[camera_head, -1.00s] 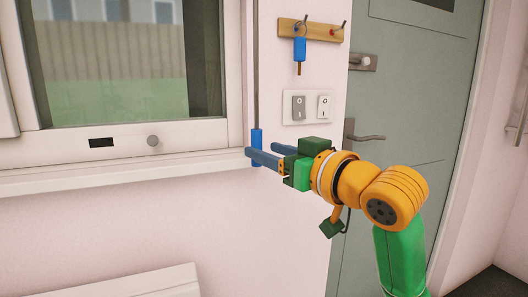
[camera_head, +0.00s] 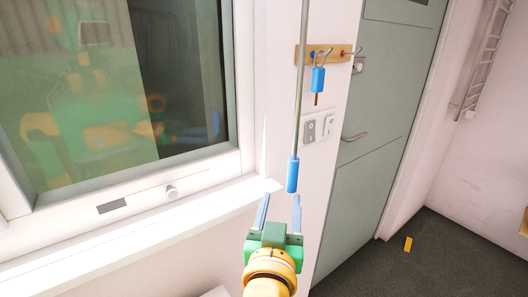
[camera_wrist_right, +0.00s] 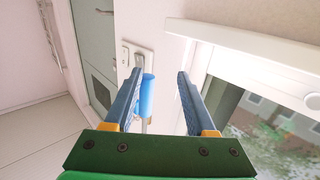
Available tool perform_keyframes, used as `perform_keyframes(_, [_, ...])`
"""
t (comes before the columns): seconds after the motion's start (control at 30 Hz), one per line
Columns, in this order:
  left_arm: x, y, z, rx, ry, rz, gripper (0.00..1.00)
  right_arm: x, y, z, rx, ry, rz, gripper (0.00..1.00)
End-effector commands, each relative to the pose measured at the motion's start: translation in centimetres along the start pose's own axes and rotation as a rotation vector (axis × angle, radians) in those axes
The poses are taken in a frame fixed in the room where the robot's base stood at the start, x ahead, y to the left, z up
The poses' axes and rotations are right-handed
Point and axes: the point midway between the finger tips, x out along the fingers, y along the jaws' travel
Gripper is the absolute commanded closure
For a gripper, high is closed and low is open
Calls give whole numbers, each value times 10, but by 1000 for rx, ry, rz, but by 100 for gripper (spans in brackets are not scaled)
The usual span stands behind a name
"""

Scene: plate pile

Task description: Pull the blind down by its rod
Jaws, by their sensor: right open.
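The blind's rod (camera_head: 301,80) is a thin grey pole hanging beside the window frame. It ends in a blue handle (camera_head: 292,175). My right gripper (camera_head: 281,197) is open and empty, its fingers pointing up toward the handle's lower end. In the head view the handle lies just above the right-hand fingertip. In the right wrist view the blue handle (camera_wrist_right: 147,95) shows in the gap between the fingers (camera_wrist_right: 160,72), nearer the left one. I cannot tell whether it is between them or beyond them. The blind itself is not visible. My left gripper is out of view.
The window (camera_head: 180,75) mirrors my body, and its sill (camera_head: 150,237) runs close left of the gripper. A wooden hook rack (camera_head: 305,54) holds a blue-tagged key (camera_head: 318,80). Light switches (camera_head: 318,127) and a grey-green door (camera_head: 380,120) are to the right.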

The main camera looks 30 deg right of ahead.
Motion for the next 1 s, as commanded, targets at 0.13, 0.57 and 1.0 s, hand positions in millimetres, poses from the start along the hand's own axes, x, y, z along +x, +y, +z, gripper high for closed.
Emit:
perform_keyframes(0.13, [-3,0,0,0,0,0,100,21,4,-6,8,15,17,43])
perform_keyframes(0.57, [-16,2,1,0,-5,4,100,70,4,-4,8,10,12,43])
perform_keyframes(1.0, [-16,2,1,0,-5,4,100,70,4,-3,7,9,12,100])
